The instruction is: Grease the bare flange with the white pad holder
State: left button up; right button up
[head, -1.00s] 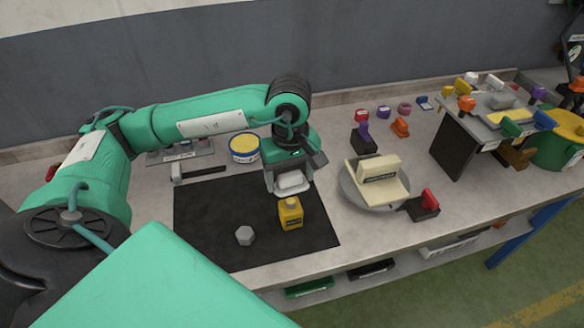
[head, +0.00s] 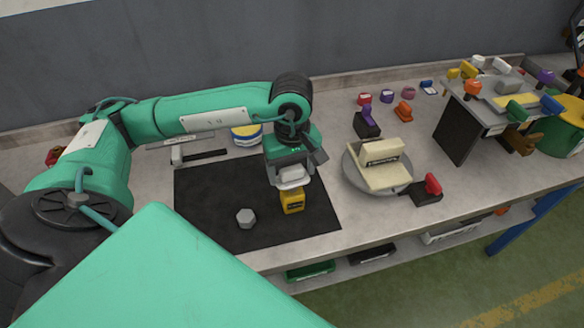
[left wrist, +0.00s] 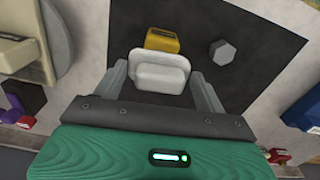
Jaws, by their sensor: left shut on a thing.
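My left gripper (head: 291,178) is shut on the white pad holder (left wrist: 160,72). It holds it above the black mat (head: 215,195), just behind and partly over a yellow container (head: 292,203) in the head view. The container also shows beyond the pad holder in the left wrist view (left wrist: 162,40). A cream rail piece (head: 385,178) with a raised part and a dark label lies on the round grey turntable (head: 352,182), right of the gripper. I cannot tell which of its flanges is bare. My right gripper is not in view.
A grey hexagonal piece (head: 246,217) lies on the mat. A black block with a red handle (head: 432,185) is beside the turntable. Small coloured holders stand behind it. A raised rack (head: 482,110) of coloured tools stands at the right. A blue-and-yellow tin (head: 246,136) is partly behind my arm.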

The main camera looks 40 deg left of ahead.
aim_at(291, 169)
pick_arm(q)
jog(key=shift+f+b, duration=0.45)
jog(key=shift+b, duration=0.1)
dwell(0.9)
jog(key=shift+f+b, duration=0.15)
jog(key=shift+b, duration=0.4)
dwell(1.5)
jog(key=shift+r+p, duration=1.35)
jog(key=shift+r, duration=2.25)
jog(key=shift+f, duration=0.1)
